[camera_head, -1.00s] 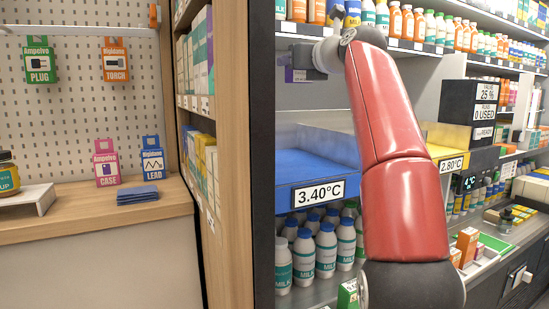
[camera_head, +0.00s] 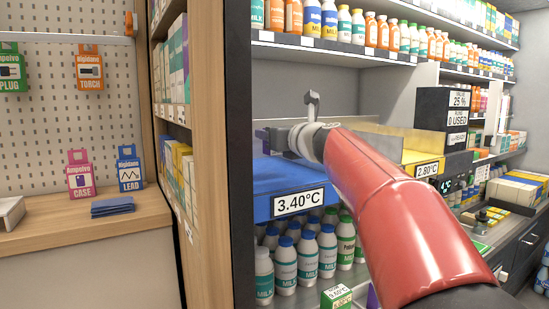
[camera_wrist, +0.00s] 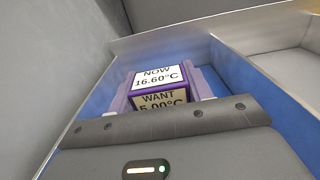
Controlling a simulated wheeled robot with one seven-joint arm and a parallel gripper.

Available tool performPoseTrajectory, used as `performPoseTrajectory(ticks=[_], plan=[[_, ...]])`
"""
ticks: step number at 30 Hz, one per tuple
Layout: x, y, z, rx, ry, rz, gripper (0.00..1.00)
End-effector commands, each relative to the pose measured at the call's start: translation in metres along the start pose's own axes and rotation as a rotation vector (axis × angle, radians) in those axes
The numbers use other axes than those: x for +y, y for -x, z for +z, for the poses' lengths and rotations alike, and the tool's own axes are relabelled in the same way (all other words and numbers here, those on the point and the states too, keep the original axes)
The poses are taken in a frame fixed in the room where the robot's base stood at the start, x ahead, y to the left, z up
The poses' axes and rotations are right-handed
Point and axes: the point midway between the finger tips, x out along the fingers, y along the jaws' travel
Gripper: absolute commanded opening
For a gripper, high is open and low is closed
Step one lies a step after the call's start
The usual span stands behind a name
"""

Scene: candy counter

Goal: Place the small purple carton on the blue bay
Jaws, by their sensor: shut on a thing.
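The blue bay (camera_head: 278,178) bears a 3.40°C label in the head view. Its blue floor and side (camera_wrist: 283,98) surround the carton in the wrist view. My gripper is low over the bay in the head view, where I cannot make out the carton. I cannot tell whether the carton touches the bay floor.
A yellow bay (camera_head: 418,157) labelled 2.80°C lies to the right. A dark display box (camera_head: 444,118) stands behind it. Milk bottles (camera_head: 307,258) fill the shelf below the blue bay, and a shelf of bottles (camera_head: 350,24) runs above. A wooden cabinet (camera_head: 205,150) borders the left.

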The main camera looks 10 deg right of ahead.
Motion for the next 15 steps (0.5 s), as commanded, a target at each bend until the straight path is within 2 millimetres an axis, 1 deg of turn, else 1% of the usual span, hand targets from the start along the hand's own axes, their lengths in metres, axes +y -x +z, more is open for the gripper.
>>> performPoseTrajectory(ticks=[1,5,9,11,15], plan=[[0.0,0.0,-0.008,-0.002,-0.001,0.001,0.2],[0.0,0.0,-0.016,-0.002,0.001,0.002,0.2],[0.0,0.0,-0.04,0.0,0.0,0.002,0.2],[0.0,0.0,-0.048,-0.001,0.0,0.002,0.2],[0.0,0.0,-0.055,-0.002,0.002,0.002,0.2]])
